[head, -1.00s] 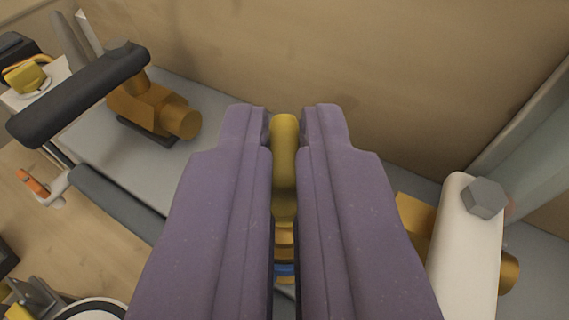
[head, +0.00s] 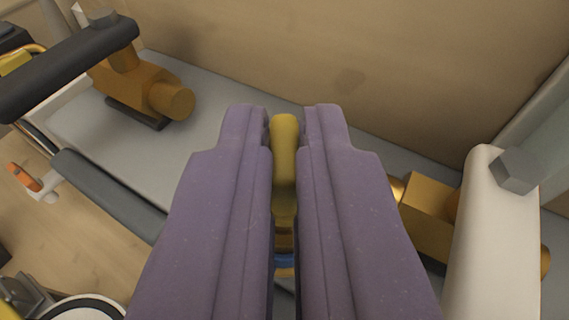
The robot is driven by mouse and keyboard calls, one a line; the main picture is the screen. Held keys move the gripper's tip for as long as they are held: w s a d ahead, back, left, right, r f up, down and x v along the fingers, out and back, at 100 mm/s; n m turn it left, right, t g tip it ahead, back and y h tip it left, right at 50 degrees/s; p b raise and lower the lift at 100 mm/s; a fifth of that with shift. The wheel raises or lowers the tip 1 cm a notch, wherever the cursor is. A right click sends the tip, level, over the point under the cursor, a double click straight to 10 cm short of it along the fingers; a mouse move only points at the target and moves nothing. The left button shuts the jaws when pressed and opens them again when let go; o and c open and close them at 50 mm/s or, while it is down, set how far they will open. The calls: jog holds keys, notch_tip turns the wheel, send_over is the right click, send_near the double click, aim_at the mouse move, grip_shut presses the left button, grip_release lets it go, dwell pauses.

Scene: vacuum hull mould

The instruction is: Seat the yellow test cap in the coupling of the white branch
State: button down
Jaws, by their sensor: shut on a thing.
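My gripper (head: 285,125) has purple fingers and is shut on the yellow test cap (head: 285,150), which stands between the fingertips. Below the cap, between the fingers, brass and blue bands (head: 285,258) show in part; I cannot tell what they belong to. On the right is a brass valve body (head: 426,212) with a white lever (head: 492,240) and a grey hex nut on it. I cannot make out which part is the coupling of the white branch; the fingers hide much of the middle.
A brass valve (head: 150,90) with a black lever (head: 68,68) stands at the upper left on a grey ledge (head: 215,115). A tan wall (head: 350,50) rises behind. A dark padded bar (head: 108,192) and an orange-tipped fitting (head: 24,177) lie at the left.

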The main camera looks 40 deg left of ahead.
jog(key=shift+f+b, duration=0.65)
jog(key=shift+f, duration=0.15)
jog(key=c, duration=1.1)
grip_release()
jog(key=p+v, duration=0.2)
jog(key=v, duration=0.5)
jog(key=shift+s+d, duration=0.25)
jog(key=shift+s, duration=0.05)
